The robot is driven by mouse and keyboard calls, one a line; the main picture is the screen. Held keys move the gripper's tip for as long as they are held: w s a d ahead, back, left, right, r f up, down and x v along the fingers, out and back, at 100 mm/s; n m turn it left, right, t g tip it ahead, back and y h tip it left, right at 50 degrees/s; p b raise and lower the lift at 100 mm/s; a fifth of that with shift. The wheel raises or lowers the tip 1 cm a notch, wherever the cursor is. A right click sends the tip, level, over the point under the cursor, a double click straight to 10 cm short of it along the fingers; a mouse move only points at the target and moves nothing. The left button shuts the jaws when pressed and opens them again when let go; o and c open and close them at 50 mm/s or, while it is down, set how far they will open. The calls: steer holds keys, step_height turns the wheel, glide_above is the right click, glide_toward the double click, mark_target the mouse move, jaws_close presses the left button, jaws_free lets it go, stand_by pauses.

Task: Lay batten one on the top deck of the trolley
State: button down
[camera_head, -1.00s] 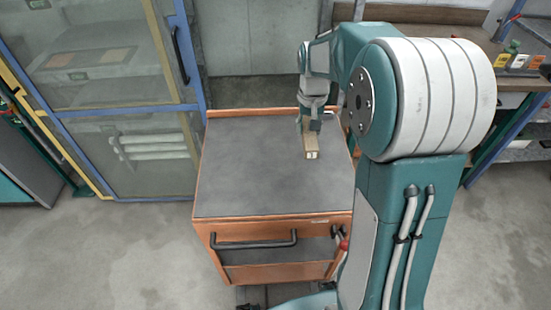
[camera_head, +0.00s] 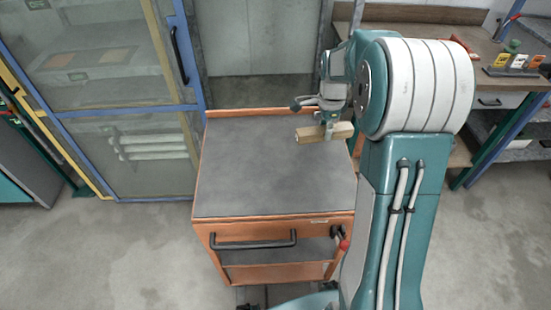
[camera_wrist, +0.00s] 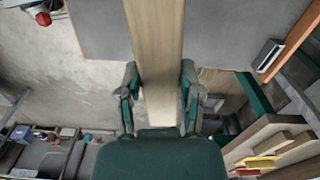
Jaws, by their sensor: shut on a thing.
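My gripper (camera_head: 328,128) is shut on a pale wooden batten (camera_head: 341,131), over the rear right part of the trolley's grey top deck (camera_head: 265,180). The batten lies crosswise in the head view, its right end near my arm. In the wrist view, the batten (camera_wrist: 157,45) runs between my gripper's two fingers (camera_wrist: 159,95), and its near end reaches past the deck's edge (camera_wrist: 105,30). I cannot tell the exact gap between batten and deck. The rest of the deck is bare. The trolley's orange body (camera_head: 280,230) has a black handle on its front.
A blue-framed glazed cabinet (camera_head: 130,110) stands left of the trolley. A wooden workbench (camera_head: 425,15) with small coloured items (camera_head: 510,65) stands behind at the right. The floor at left front is clear.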

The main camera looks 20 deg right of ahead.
steer(key=shift+d+f+m, duration=0.2)
steer(key=shift+d+m, duration=0.1)
steer(key=shift+m, duration=0.4)
steer(key=shift+a+f, duration=0.1)
steer(key=shift+a, duration=0.1)
steer(key=a+f, duration=0.1)
steer(key=a, duration=0.1)
steer(key=a+f, duration=0.1)
steer(key=a, duration=0.2)
steer(key=w+a+f, duration=0.1)
steer(key=a, duration=0.2)
steer(key=shift+f, duration=0.3)
glide_above(276, 172)
steer(key=f, duration=0.5)
steer(key=shift+d+f, duration=0.35)
steer(key=f, duration=0.3)
steer(key=shift+a+f, duration=0.25)
steer(key=shift+f, duration=0.05)
steer(key=shift+c, duration=1.3)
jaws_free()
